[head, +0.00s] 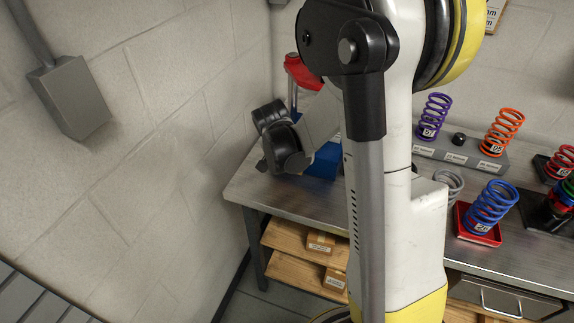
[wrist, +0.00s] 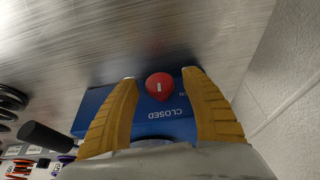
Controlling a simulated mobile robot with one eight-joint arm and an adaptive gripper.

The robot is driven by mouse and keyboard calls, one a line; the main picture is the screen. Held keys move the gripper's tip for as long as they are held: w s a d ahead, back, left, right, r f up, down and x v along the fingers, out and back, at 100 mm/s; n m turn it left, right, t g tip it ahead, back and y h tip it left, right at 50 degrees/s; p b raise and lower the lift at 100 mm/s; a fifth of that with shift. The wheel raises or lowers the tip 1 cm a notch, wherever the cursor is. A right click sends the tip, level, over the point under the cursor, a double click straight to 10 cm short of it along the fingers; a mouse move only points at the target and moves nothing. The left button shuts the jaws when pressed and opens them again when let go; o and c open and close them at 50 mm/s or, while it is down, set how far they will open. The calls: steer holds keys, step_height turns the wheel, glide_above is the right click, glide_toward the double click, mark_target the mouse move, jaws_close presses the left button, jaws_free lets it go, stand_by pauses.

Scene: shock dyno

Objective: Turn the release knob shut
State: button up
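The red release knob (wrist: 159,87) sits on a blue housing (wrist: 152,125) in the wrist view. A white mark shows on the knob and its narrow end points down in the picture. The word CLOSED shows upside down on the housing below the knob; a partly hidden label is to its right. My gripper (wrist: 161,76) is open, with one yellow finger on each side of the knob and a gap to each. In the head view a blue body (head: 322,161) shows partly behind my arm; the knob and my fingertips cannot be made out there.
A metal bench (head: 300,205) runs beside the left wall. A red part (head: 303,73) stands above the blue body. Coil springs, including a blue one (head: 491,208) on a red tray, stand to the right. A black-handled lever (wrist: 45,137) lies left of my fingers.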

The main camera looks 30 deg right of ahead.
steer(key=v, duration=1.2)
stand_by(0.3)
steer(key=s+a+r+n+t+y, duration=0.1)
steer(key=s+a+r+n+t, duration=0.1)
steer(key=s+a+n, duration=0.3)
steer(key=s+a+r+n+t+y, duration=0.2)
steer(key=s+a+n, duration=0.3)
steer(key=s, duration=0.5)
steer(key=shift+a+r, duration=0.4)
steer(key=shift+a, duration=0.55)
